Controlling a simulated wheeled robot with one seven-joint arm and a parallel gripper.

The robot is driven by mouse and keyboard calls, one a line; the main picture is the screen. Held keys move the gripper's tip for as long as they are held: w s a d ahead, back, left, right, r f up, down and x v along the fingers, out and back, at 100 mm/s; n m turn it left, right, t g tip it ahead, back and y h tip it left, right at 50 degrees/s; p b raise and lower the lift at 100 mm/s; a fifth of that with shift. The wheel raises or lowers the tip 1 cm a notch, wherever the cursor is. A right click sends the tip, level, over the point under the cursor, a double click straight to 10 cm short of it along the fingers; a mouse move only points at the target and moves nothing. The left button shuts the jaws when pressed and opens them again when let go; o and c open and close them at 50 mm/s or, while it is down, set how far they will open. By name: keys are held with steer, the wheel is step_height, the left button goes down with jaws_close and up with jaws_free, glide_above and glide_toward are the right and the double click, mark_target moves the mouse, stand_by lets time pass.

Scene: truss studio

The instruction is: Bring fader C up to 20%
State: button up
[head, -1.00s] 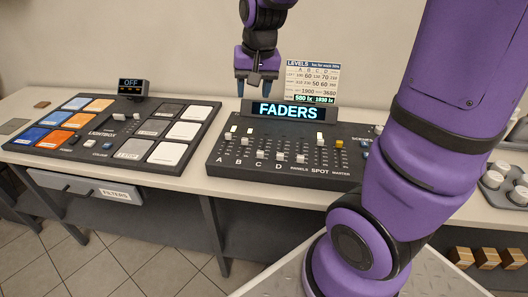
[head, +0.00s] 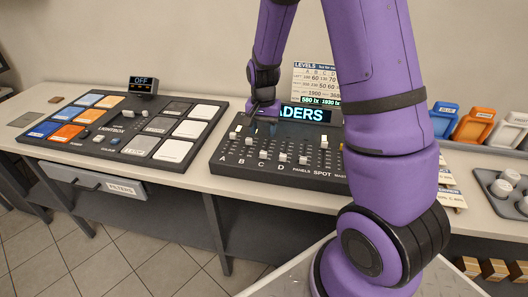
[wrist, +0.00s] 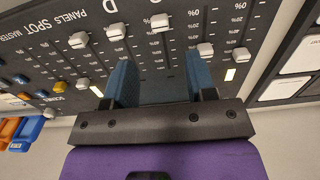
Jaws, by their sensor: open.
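Fader C (head: 263,155) is a pale knob low in its slot on the dark fader console (head: 232,172), near the printed letter C. In the wrist view, where the panel appears upside down, fader C (wrist: 160,22) is at the top centre, near the 0% end. My gripper (head: 262,110) is over the back part of the console, its jaws pointing down. In the wrist view my gripper (wrist: 158,68) is open with nothing between its blue fingers, and fader C lies beyond the fingertips, roughly in line with the gap. Whether the fingers touch the panel cannot be told.
Fader D (wrist: 115,31) and fader B (wrist: 205,49) flank fader C closely. The FADERS display (head: 308,114) stands behind the console, with a levels card (head: 313,80) beyond it. A lightbox panel (head: 125,128) is left. My arm hides the console's right side.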

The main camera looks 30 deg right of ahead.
mark_target(263, 152)
step_height(263, 152, down, 9)
steer(key=shift+f, duration=0.1)
stand_by(0.3)
